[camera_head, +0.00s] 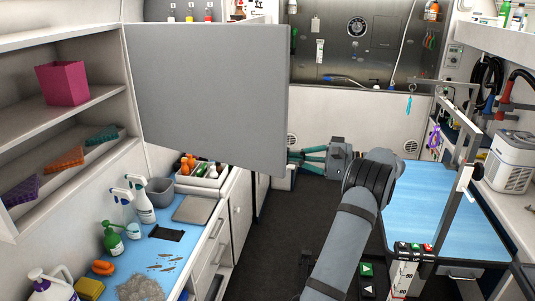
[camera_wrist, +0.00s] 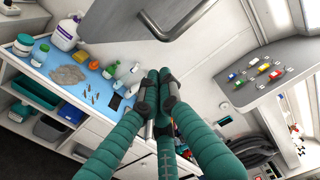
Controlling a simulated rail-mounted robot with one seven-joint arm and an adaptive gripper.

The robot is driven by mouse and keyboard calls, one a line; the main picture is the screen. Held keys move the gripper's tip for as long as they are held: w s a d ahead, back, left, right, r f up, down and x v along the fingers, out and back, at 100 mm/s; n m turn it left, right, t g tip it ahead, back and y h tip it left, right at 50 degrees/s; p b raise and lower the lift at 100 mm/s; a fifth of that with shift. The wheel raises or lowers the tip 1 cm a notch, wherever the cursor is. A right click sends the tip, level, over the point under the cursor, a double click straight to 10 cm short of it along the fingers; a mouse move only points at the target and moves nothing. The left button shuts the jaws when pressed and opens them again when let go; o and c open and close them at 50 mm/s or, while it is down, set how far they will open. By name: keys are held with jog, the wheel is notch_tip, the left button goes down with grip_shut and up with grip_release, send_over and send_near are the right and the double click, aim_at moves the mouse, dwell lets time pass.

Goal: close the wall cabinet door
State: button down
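The wall cabinet door (camera_head: 205,100) is a flat grey panel, standing wide open out from the open-fronted cabinet (camera_head: 128,150) on the left wall. In the wrist view a brown-grey panel with a bar handle (camera_wrist: 160,22) shows at the top; it looks like the door's other face. My gripper (camera_head: 290,158) has teal fingers and is at the door's lower right edge, with its tips partly hidden by the door. In the wrist view my gripper (camera_wrist: 157,82) has its fingertips together with nothing seen between them, a little apart from the handle. Contact with the door is unclear.
The cabinet shelves hold a pink bin (camera_head: 63,83) and coloured trays. Below is a counter with spray bottles (camera_head: 142,204) and a white caddy (camera_head: 203,175). A blue-topped table (camera_head: 425,215) with a metal frame stands right. Dark floor (camera_head: 285,225) lies clear between them.

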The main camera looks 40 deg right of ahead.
aim_at(267, 162)
jog(key=a+p, duration=0.3)
jog(key=a, duration=0.2)
jog(key=shift+s+a+f+b, duration=0.1)
jog(key=shift+b, duration=0.2)
